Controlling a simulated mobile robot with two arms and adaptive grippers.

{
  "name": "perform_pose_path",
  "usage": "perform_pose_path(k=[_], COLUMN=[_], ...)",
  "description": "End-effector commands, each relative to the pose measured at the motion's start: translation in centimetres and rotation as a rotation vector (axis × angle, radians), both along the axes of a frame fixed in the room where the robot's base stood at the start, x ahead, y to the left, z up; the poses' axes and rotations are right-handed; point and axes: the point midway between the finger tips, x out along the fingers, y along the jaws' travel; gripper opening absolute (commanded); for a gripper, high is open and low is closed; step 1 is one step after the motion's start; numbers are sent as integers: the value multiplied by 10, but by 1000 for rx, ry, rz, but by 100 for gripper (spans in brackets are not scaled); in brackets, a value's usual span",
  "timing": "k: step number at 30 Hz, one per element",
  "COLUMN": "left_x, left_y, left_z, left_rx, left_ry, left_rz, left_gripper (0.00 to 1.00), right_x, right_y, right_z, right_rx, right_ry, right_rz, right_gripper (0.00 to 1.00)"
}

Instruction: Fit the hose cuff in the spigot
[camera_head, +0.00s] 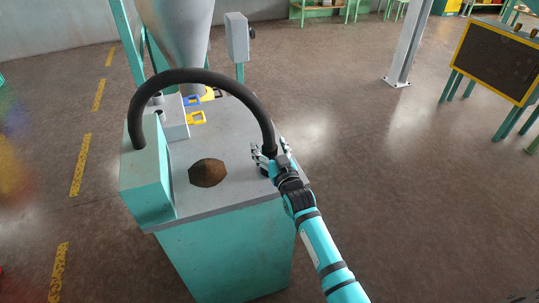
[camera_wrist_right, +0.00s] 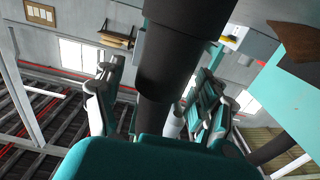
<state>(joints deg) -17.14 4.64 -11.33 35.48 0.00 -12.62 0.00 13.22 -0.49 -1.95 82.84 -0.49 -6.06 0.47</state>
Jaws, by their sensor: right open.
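A thick black hose (camera_head: 205,75) arches from the teal box at the left of the bench to the bench's right side. Its right end, the cuff (camera_head: 270,149), is down between the fingers of my right gripper (camera_head: 271,158). In the right wrist view the wide dark cuff (camera_wrist_right: 172,65) lies between the two open fingers of the right gripper (camera_wrist_right: 160,105), with a narrower dark cylinder beyond its rim. I see no clear grip on it. The gripper hides the lower end in the head view, so I cannot tell how cuff and spigot meet. My left gripper is out of view.
The grey bench top (camera_head: 235,135) holds a brown pile (camera_head: 208,173), a teal box (camera_head: 148,170), and yellow and blue clips (camera_head: 196,117). A grey hopper (camera_head: 178,30) stands behind, beside a grey switch box (camera_head: 237,38).

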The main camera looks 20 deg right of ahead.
Motion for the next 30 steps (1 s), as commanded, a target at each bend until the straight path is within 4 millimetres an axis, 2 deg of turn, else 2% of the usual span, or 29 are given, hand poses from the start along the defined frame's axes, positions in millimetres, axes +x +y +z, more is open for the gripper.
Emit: perform_pose_path(k=[6,21,30], left_x=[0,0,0], left_y=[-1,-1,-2], left_z=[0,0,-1], left_rx=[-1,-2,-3], left_ry=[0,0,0], left_rz=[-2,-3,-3], left_gripper=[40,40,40], right_x=[0,0,0], right_y=[0,0,0], right_z=[-1,-1,2], right_rx=[0,0,0], right_ry=[0,1,-2], right_rz=[0,0,0], right_gripper=[71,5,4])
